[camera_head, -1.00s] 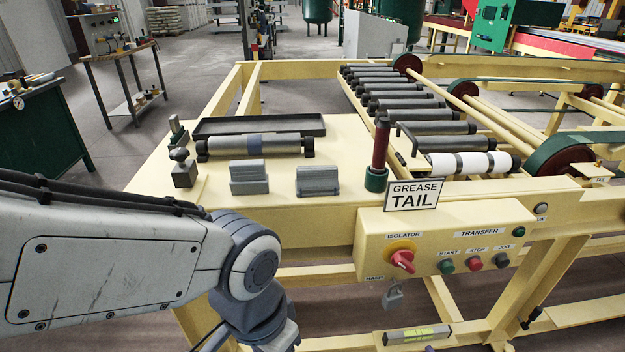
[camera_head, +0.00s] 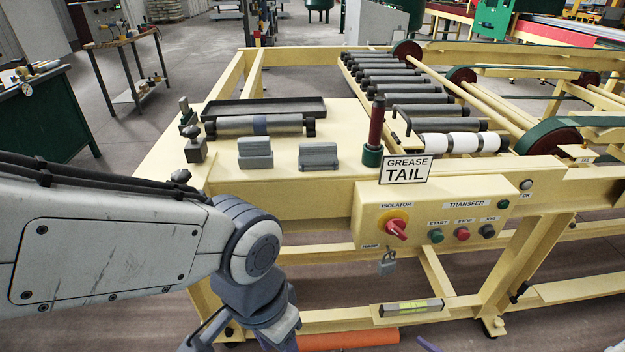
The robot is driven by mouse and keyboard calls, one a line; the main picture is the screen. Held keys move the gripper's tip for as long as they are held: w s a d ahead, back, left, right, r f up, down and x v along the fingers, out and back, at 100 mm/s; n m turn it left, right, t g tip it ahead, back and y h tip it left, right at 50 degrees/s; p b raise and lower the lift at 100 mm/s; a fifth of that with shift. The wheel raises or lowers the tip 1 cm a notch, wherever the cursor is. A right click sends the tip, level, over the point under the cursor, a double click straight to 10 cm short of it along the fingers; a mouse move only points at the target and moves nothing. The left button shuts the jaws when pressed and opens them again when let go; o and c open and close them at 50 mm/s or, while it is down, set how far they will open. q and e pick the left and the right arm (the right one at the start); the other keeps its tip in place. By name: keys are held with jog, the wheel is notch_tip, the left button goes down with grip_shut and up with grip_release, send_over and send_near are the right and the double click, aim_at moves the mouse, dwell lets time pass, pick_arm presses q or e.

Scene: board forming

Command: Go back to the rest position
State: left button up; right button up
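My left arm comes in from the left, across the front left of the cream machine table (camera_head: 330,112). Its wrist bends down at the bottom edge, and its gripper fingers are not visible below the frame. My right arm and gripper are not in view. On the table lie a dark roller (camera_head: 258,125), a long black tray (camera_head: 262,108) and two grey blocks, one at the left (camera_head: 255,153) and one at the right (camera_head: 318,156). A dark red handle (camera_head: 376,122) stands upright in a green base behind the "GREASE TAIL" sign (camera_head: 405,170).
The control box (camera_head: 440,205) has a red isolator (camera_head: 396,229) and several buttons. A padlock (camera_head: 387,263) hangs below it. A level (camera_head: 411,307) lies on the lower rail, with an orange tube (camera_head: 348,340) beneath. A green bench (camera_head: 45,115) stands at left; floor between is clear.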

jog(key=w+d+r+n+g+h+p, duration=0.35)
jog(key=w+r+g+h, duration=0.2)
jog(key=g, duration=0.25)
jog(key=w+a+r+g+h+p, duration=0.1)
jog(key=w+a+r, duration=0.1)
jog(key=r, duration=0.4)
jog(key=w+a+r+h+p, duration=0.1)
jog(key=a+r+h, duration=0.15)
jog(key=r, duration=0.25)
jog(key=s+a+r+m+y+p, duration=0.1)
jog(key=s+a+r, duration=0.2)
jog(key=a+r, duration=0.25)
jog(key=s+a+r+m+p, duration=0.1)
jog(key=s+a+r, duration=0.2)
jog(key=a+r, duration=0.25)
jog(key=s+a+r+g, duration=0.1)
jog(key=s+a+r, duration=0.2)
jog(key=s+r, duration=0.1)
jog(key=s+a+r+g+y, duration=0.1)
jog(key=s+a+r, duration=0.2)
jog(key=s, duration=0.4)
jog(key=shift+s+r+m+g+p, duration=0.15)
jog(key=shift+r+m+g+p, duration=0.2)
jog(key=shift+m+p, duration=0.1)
